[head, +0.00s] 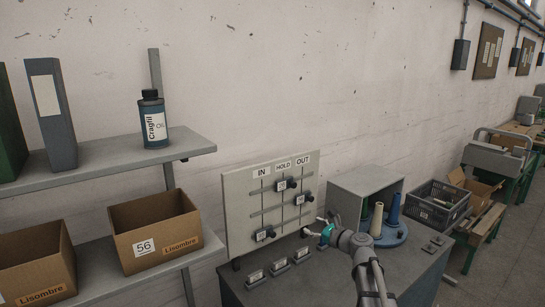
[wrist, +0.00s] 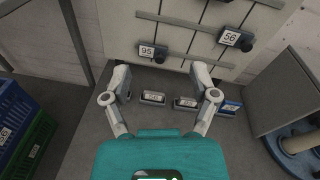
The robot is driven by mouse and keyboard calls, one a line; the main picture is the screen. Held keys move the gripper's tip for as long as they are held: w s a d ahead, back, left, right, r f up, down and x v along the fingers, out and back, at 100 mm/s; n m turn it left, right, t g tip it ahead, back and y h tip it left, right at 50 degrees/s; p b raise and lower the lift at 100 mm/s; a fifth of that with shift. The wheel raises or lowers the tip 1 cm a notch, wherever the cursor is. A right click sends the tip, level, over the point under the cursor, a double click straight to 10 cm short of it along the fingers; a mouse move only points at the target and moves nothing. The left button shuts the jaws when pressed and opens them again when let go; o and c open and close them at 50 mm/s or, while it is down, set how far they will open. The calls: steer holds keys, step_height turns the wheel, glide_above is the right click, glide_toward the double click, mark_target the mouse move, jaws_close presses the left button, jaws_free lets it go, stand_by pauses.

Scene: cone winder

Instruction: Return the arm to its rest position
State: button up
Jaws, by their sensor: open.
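My gripper (head: 313,227) is at the end of my arm, in front of the lower right part of the IN/HOLD/OUT board (head: 240,215). In the wrist view my gripper (wrist: 161,80) has its two fingers spread wide, with nothing between them. Beyond the fingers, small labelled blocks (wrist: 153,98) sit on the grey bench top. A knob tagged 95 (wrist: 152,52) and one tagged 56 (wrist: 236,39) are on the board's slots. My arm reaches up from the bottom of the head view, and its rest position is not marked in either view.
A dark crate (head: 437,205) is farther right. Shelves at left hold binders, a Cragfil oil bottle (head: 153,120) and cardboard boxes (head: 153,229). Open air lies above the bench.

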steer(key=s+a+f+n+g+h+b, duration=0.1)
steer(key=s+a+f+n+g+h, duration=0.25)
steer(key=s+f+n+g, duration=0.65)
steer(key=s+d+f+n+g+h, duration=0.1)
steer(key=s+d+f+n+h, duration=0.2)
steer(key=s+n, duration=0.4)
steer(key=s+d+f+n+g+h+b, duration=0.1)
steer(key=s+d+f+n+h, duration=0.2)
steer(key=s+f+n, duration=0.3)
steer(key=s+n+h, duration=0.1)
steer(key=s+n, duration=0.1)
steer(key=s, duration=0.2)
steer(key=shift+d+f+g, duration=0.15)
steer(key=shift+d+g, duration=0.15)
steer(key=shift+g, duration=0.1)
steer(key=shift+c, duration=1.3)
steer(key=shift+d, duration=0.15)
